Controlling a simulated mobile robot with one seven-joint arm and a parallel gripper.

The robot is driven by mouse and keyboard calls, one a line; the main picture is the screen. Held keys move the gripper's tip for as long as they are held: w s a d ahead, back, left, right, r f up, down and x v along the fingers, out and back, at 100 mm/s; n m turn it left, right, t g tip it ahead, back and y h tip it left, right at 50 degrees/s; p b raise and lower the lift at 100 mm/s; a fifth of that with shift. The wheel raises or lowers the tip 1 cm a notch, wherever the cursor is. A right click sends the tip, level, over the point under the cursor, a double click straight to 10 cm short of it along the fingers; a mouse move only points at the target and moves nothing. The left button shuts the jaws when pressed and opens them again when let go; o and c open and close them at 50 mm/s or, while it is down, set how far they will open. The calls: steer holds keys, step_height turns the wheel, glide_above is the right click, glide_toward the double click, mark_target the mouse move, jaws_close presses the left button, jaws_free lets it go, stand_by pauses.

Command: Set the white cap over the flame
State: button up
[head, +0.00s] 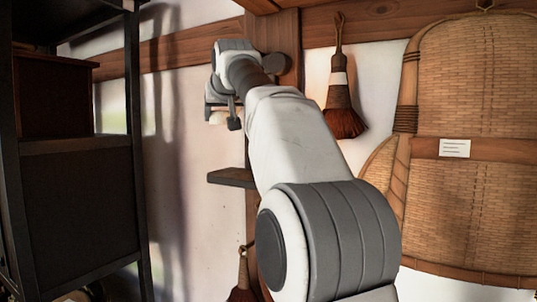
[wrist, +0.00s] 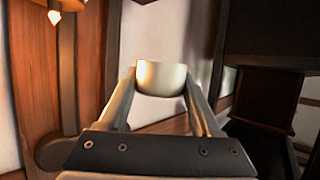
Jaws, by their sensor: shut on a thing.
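The white cap (wrist: 161,78) is held between the two fingertips of my gripper (wrist: 160,82) in the wrist view, which looks upside down. In the head view the cap (head: 218,118) shows as a small pale shape below my gripper (head: 222,108), high in front of the white wall. A small bright flame (wrist: 54,17) shows in the wrist view's top left corner, beside a wooden post. The cap is apart from the flame, to its right in that picture. I cannot make out the flame in the head view.
A dark ledge (head: 232,178) juts from the wooden post below my gripper. A broom (head: 342,105) and a large woven basket (head: 475,100) hang at right. A second broom (head: 243,278) hangs low. A dark shelf unit (head: 80,190) stands at left.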

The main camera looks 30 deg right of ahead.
steer(key=s+a+r+b, duration=0.1)
steer(key=s+a+b, duration=0.2)
steer(key=s, duration=0.8)
steer(key=w+d+p, duration=0.2)
steer(key=w+d, duration=0.1)
steer(key=d, duration=0.2)
steer(key=w+d+p, duration=0.2)
steer(key=w+d, duration=0.1)
steer(key=d, duration=0.3)
steer(key=w+d+p, duration=0.3)
steer(key=w+d, duration=0.1)
steer(key=d, duration=0.1)
steer(key=shift+d+r, duration=0.1)
steer(key=shift+d, duration=0.05)
steer(key=shift+f+b, duration=0.6)
steer(key=shift+f, duration=0.35)
steer(key=shift+s+a+f, duration=0.2)
steer(key=shift+a+f, duration=0.1)
steer(key=shift+f, duration=0.35)
steer(key=shift+f+b, duration=0.5)
steer(key=shift+f, duration=0.9)
steer(key=shift+w+d+f, duration=0.15)
steer(key=shift+d+f, duration=0.1)
steer(key=shift+f, duration=0.3)
